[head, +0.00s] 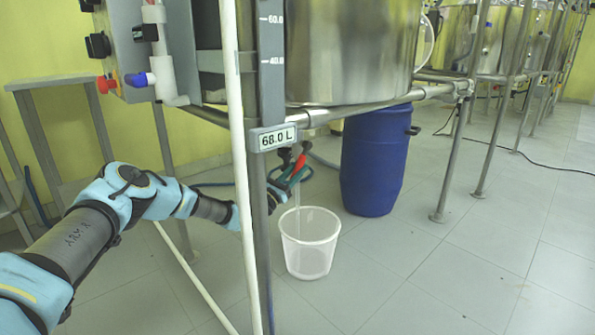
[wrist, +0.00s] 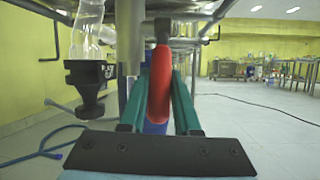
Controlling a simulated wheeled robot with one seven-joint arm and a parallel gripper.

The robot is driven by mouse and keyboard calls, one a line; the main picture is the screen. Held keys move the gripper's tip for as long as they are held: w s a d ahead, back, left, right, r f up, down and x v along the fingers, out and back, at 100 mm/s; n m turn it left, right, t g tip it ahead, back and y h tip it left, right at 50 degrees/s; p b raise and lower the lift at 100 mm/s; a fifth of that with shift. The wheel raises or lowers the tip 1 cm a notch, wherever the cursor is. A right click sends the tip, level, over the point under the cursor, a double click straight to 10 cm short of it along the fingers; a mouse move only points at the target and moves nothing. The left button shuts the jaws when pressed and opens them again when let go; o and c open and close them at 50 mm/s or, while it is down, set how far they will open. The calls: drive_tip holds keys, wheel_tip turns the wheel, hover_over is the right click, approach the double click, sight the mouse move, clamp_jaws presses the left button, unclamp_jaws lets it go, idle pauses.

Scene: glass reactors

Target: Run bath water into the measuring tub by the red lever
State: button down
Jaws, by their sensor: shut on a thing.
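The red lever (head: 301,160) is below the steel vessel, behind the post with the display. My gripper (head: 296,174) is shut on the red lever. In the wrist view the lever (wrist: 160,85) stands upright between my two teal fingers (wrist: 158,108). The measuring tub (head: 310,250), a pale translucent bucket, stands on the floor just below the lever. A faint pale vertical streak (head: 298,212) runs down into the tub, like a thin stream. The tub's water level cannot be made out. The display (head: 273,138) reads 68.0 L.
A blue drum (head: 374,165) stands right behind the tub. A steel post (head: 258,215) and a white pipe (head: 236,130) stand close to my forearm. A glass outlet with a black fitting (wrist: 87,82) is left of the lever in the wrist view. Floor (head: 440,275) at right is clear.

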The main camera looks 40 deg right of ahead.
sight(298, 161)
drive_tip(key=r+p, duration=0.1)
drive_tip(key=p, duration=0.2)
drive_tip(key=shift+a+y, duration=0.3)
drive_tip(key=shift+y, duration=0.1)
drive_tip(key=a+r+y+p, duration=0.1)
drive_tip(key=y+p, duration=0.1)
drive_tip(key=p, duration=0.5)
drive_tip(key=shift+a+r+g, duration=0.1)
drive_tip(key=shift+r+g, duration=0.05)
drive_tip(key=shift+g, duration=0.15)
drive_tip(key=y+p, duration=0.1)
drive_tip(key=p, duration=0.2)
drive_tip(key=a+y+p, duration=0.1)
drive_tip(key=p, duration=0.3)
drive_tip(key=shift+a+r+m+y, duration=0.1)
drive_tip(key=shift+r+m+y, duration=0.2)
drive_tip(key=shift+r+y, duration=0.1)
drive_tip(key=shift+f+p, duration=0.1)
drive_tip(key=shift+p, duration=0.4)
drive_tip(key=c, duration=0.6)
unclamp_jaws()
